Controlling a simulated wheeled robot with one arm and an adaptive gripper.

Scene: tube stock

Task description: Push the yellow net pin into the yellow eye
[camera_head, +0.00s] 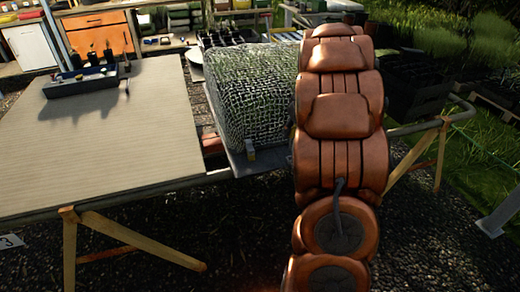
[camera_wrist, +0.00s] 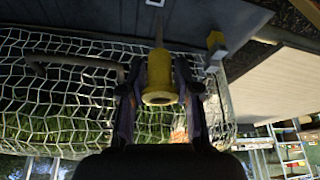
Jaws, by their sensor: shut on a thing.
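In the wrist view my gripper (camera_wrist: 160,92) is shut on the yellow net pin (camera_wrist: 160,75). The pin has a wide, hollow-looking yellow head between the fingers. Its thin dark spike points to the top of the picture, towards a dark grey board (camera_wrist: 90,14). A small block with a yellow face (camera_wrist: 215,42) stands on that board, to the right of the pin and apart from it. It also shows in the head view (camera_head: 250,155). I cannot tell whether it is the yellow eye; no hole is clear. My arm hides the gripper and pin in the head view.
A net-covered tunnel (camera_head: 250,88) stands beside my arm; its mesh (camera_wrist: 65,95) lies close behind the gripper in the wrist view. A tan table (camera_head: 120,140) with a dark tray (camera_head: 82,82) of upright items stands left. Dark crates (camera_head: 412,85) stand right.

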